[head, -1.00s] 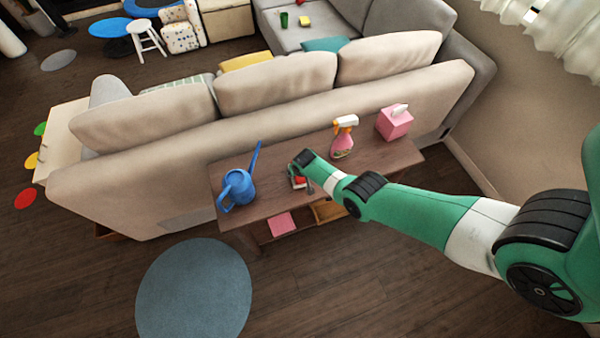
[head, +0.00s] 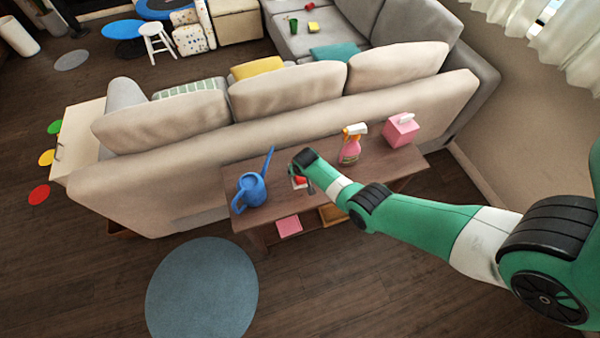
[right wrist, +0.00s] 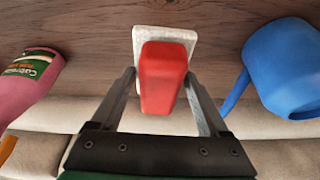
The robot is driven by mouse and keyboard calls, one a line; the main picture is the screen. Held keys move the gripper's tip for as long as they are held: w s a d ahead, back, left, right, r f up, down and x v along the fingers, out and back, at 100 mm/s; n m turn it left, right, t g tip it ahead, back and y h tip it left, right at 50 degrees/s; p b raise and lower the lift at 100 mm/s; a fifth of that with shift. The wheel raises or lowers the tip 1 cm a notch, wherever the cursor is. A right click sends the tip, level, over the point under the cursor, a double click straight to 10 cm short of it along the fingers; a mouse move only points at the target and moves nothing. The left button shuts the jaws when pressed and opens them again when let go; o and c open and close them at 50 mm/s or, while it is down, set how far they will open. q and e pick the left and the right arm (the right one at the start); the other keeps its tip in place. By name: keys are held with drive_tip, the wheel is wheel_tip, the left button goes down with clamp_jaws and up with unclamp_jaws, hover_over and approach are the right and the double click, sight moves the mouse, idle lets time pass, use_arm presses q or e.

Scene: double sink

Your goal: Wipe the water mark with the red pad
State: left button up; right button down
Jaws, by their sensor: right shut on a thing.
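The red pad (right wrist: 163,72) has a red grip on a pale, flat base. My right gripper (right wrist: 160,85) is shut on its red grip, one finger at each side, above or on the wooden table; contact with the tabletop cannot be told. In the head view my right gripper (head: 304,183) and the red pad (head: 298,181) are at the table (head: 325,177) between the watering can and the spray bottle. No water mark can be made out in either view. My left gripper is not in view.
A blue watering can (head: 250,190) stands left of the gripper. A pink spray bottle (head: 350,148) and a pink tissue box (head: 401,130) stand to its right. The beige sofa back (head: 210,165) runs behind the table. A pink item (head: 288,226) lies on the lower shelf.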

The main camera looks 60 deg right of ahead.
drive_tip(key=shift+r+p, duration=0.85)
drive_tip(key=shift+r, duration=0.4)
